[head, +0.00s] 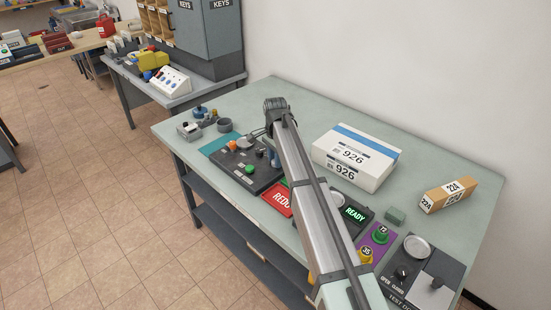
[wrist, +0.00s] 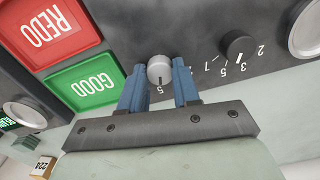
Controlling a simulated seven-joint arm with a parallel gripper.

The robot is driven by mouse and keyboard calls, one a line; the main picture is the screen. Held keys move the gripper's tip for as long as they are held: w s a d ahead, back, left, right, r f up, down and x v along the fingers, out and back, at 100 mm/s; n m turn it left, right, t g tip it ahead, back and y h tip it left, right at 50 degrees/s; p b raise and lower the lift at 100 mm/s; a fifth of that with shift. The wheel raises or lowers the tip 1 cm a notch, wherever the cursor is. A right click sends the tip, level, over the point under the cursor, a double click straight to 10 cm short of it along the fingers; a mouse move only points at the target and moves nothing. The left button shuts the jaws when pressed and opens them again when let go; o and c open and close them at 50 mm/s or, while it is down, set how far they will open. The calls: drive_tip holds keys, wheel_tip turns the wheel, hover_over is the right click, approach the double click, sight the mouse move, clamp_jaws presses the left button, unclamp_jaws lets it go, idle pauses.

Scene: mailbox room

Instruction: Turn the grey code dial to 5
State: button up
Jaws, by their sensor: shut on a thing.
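The grey code dial (wrist: 160,68) is a round light-grey knob on a dark panel (wrist: 200,30) in the wrist view. A dark pointer line on it faces the bottom of the picture, toward a printed 5 just below it. My gripper (wrist: 160,74) has its two blue fingers on either side of the dial and is shut on it.
A black dial (wrist: 239,44) with numbers around it sits to the right on the panel. A red REDO tile (wrist: 48,30) and a green GOOD tile (wrist: 88,86) lie to the left. A white 926 box (head: 350,165) stands right of my arm on the table (head: 240,105).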

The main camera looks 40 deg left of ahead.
drive_tip(key=shift+m, duration=0.4)
drive_tip(key=o, duration=1.1)
drive_tip(key=shift+c, duration=0.2)
wheel_tip(320, 180, up, 14)
drive_tip(key=shift+f, duration=0.1)
idle(0.4)
